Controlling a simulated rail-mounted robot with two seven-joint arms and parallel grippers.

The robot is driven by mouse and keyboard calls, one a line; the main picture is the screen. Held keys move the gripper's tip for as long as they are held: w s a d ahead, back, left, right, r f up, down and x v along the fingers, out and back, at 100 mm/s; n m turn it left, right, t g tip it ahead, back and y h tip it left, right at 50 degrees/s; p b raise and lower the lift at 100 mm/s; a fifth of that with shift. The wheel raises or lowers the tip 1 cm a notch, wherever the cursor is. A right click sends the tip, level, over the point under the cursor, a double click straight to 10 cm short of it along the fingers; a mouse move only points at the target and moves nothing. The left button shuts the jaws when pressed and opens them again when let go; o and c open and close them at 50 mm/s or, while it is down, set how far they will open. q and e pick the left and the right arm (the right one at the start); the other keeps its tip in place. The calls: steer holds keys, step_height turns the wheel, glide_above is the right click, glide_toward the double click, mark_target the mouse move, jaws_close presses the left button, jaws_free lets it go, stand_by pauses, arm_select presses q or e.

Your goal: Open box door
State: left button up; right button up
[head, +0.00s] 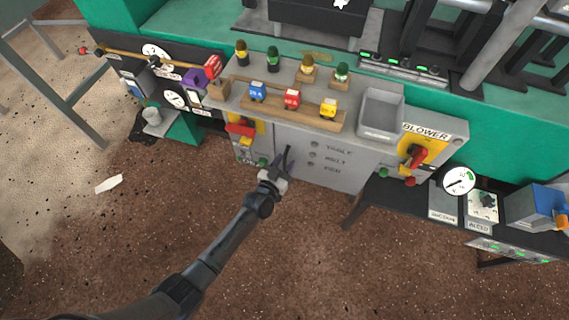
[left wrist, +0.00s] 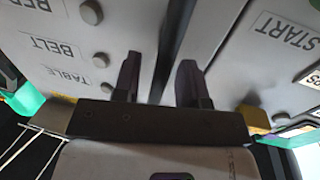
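The grey box (head: 350,165) stands along the green machine. Its front door panel (head: 325,175) carries the labels TABLE, BELT and FEED, and appears closed or nearly so. My left gripper (head: 282,163) is at the left part of this front, with its fingers pointing at it. In the left wrist view the gripper (left wrist: 160,80) has its two dark fingers apart. A dark upright strip (left wrist: 172,45) runs between them, beside the labelled panel (left wrist: 75,40); I cannot tell whether it is a handle or a gap, or whether the fingers touch it. My right gripper is not in view.
Blue, red and yellow plugs stand on a wooden rack (head: 290,105) on the box top, beside a grey tray (head: 381,110). A red switch (head: 240,128) is left and the blower switch (head: 416,157) right. The brown floor (head: 330,265) in front is mostly clear.

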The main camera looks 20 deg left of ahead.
arm_select(q)
jaws_close()
stand_by(0.3)
steer(key=shift+s, duration=0.1)
steer(key=shift+s+d+r+p, duration=0.2)
steer(key=shift+s+p, duration=0.3)
steer(key=shift+p, duration=0.2)
steer(key=s+d+p, duration=0.9)
steer(key=s+d, duration=0.3)
steer(key=s, duration=0.4)
steer(key=shift+s+d+f, duration=0.25)
steer(key=shift+s+d, duration=0.15)
